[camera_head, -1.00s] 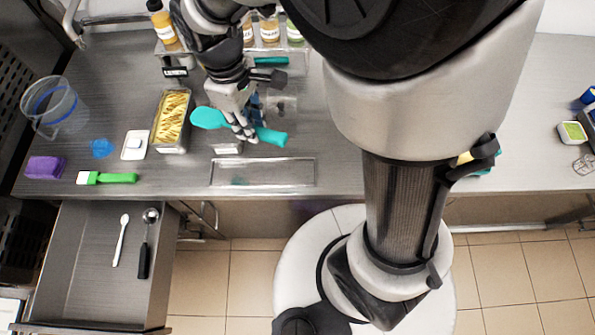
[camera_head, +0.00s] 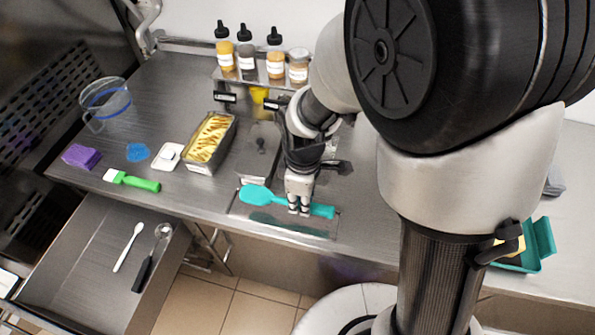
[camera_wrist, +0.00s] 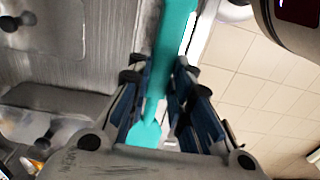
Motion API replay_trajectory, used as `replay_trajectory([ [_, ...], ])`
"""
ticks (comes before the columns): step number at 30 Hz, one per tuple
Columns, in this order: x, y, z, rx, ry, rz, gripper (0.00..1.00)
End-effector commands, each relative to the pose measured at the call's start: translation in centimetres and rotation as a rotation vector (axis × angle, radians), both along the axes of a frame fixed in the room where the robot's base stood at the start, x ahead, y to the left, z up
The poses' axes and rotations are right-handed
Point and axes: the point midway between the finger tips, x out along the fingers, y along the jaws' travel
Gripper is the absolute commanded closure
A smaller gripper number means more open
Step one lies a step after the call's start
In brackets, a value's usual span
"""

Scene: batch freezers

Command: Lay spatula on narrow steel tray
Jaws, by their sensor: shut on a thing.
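The teal spatula (camera_head: 258,195) is held level just over the narrow steel tray (camera_head: 240,212), near the counter's front edge. Its broad end points left and its handle right, and a teal reflection shows on the tray below it. I cannot tell if it touches the tray. My gripper (camera_head: 299,208) is shut on the spatula's middle, pointing down. In the wrist view the spatula (camera_wrist: 174,45) runs between the fingers of my gripper (camera_wrist: 160,110). My gripper hides part of the handle.
A metal pan of yellow food (camera_head: 209,138) stands behind and left of the tray. A green-handled brush (camera_head: 135,181) and purple sponge (camera_head: 82,156) lie farther left. An open drawer (camera_head: 85,260) juts out below. A shelf with several bottles (camera_head: 275,58) stands at the back.

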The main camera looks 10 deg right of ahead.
Motion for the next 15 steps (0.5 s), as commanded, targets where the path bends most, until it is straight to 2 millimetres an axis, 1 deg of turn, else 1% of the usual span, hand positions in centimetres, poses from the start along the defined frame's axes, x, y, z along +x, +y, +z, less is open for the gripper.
replay_trajectory([
  [1, -0.1, 0.0, -1.0, 0.0, 0.002, 0.0, 1.0],
  [8, 0.0, 0.0, -2.5, 0.0, 0.0, -0.001, 1.0],
  [15, -0.1, 0.0, -6.0, 0.0, 0.002, -0.001, 1.0],
])
